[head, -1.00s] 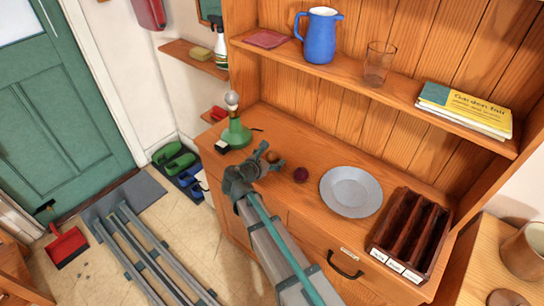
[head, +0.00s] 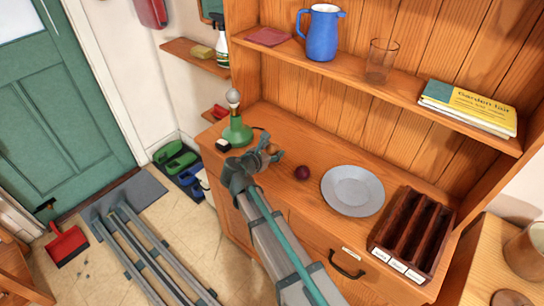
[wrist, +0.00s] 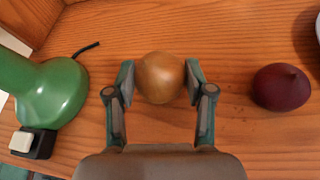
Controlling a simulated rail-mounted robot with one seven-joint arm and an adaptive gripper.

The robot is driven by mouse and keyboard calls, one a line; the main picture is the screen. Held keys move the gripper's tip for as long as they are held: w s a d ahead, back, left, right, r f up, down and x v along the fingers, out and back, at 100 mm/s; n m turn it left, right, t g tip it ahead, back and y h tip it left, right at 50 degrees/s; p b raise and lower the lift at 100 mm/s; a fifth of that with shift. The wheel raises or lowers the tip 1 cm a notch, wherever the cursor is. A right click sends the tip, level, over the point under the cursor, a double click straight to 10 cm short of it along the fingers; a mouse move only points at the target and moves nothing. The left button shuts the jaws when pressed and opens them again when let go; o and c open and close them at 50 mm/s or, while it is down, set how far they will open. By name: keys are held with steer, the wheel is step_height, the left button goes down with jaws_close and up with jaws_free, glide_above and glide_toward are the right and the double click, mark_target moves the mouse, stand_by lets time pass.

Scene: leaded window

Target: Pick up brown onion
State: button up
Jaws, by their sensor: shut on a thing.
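The brown onion (wrist: 160,77) is round and golden brown and sits between my two fingers in the wrist view. My gripper (wrist: 160,84) is shut on it, one finger pad on each side. In the head view my gripper (head: 270,154) is over the dresser top, just right of the green lamp, and largely hides the brown onion (head: 271,148). I cannot tell whether the onion is clear of the wood. A dark red onion (wrist: 281,87) lies to the right, apart from my gripper; it also shows in the head view (head: 302,172).
The green lamp (head: 237,133) with its cord and switch stands close on the left. A grey plate (head: 352,190) and a dark wooden divided tray (head: 412,235) are to the right. The shelf above holds a blue jug (head: 320,33), a glass (head: 380,60) and books (head: 468,108).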

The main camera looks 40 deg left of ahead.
steer(key=s+d+r+b, duration=0.3)
steer(key=s+d+r, duration=0.2)
steer(key=s+r, duration=0.5)
steer(key=s, duration=0.3)
steer(key=shift+r, duration=0.2)
